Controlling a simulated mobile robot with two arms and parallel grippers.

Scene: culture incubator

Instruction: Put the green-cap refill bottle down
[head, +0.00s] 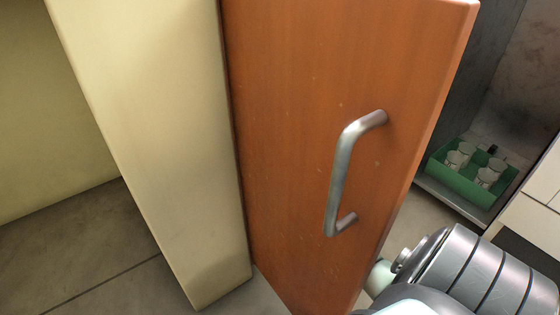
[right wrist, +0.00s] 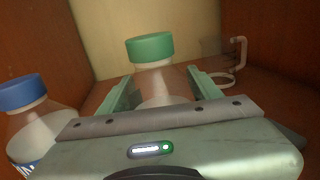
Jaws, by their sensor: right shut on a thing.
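The green-cap refill bottle (right wrist: 151,49) stands in the middle of the right wrist view. It has a green cap and a pale translucent body, and its lower part is hidden behind my gripper. My right gripper (right wrist: 160,80) is shut on it, with one green finger on each side of the body. I cannot tell whether the bottle's base touches the surface below. In the head view the bottle is not visible. My left gripper is in neither view.
A blue-cap bottle (right wrist: 30,110) stands close on the left. A transparent item with a white handle (right wrist: 238,52) is at the back right. Wooden walls enclose both sides. In the head view are an orange door (head: 290,130) with a metal handle (head: 342,170) and a green tray (head: 455,184) of cups.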

